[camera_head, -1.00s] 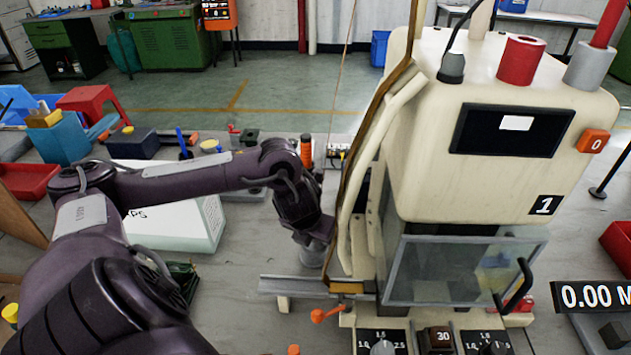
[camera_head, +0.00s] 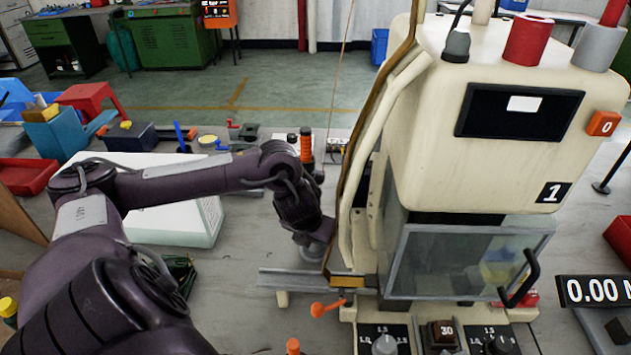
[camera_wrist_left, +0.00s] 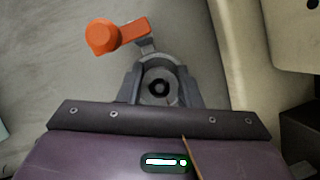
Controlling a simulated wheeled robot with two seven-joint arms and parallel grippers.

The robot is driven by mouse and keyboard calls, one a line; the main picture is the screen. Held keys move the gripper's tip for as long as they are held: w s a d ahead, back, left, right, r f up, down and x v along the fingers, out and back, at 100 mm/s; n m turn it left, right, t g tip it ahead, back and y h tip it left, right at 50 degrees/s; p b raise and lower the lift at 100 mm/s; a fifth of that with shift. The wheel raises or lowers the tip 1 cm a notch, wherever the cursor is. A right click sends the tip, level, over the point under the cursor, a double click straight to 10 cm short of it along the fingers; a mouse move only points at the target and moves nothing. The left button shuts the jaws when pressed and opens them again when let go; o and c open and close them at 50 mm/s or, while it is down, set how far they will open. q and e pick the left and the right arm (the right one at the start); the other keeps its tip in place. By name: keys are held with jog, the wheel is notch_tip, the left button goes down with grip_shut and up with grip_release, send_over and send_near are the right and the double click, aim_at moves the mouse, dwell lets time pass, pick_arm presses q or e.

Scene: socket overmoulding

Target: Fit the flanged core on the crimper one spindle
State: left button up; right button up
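Crimper one (camera_head: 480,190) is the cream machine with a "1" label, right of centre in the head view. Its clear front guard (camera_head: 465,262) is down in front of the work space. I cannot make out the spindle. My left gripper (camera_head: 310,240) points down beside the machine's left side, above the metal rail. In the left wrist view its two dark fingers (camera_wrist_left: 160,85) stand either side of a grey round part with a dark bore, which looks like the flanged core (camera_wrist_left: 158,72); they appear closed on it. The core's lower disc (camera_head: 316,254) shows below the fingers. My right gripper is out of view.
An orange lever (camera_head: 328,307) sticks out at the machine's lower left; it also shows close to the fingers in the left wrist view (camera_wrist_left: 117,37). A metal rail (camera_head: 300,281) runs left from the machine. A white box (camera_head: 180,215) stands behind my left arm.

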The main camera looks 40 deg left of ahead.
pick_arm(q)
jog(key=o, duration=0.5)
jog(key=shift+o, duration=0.2)
jog(key=v, duration=0.8)
jog(key=shift+p, duration=0.4)
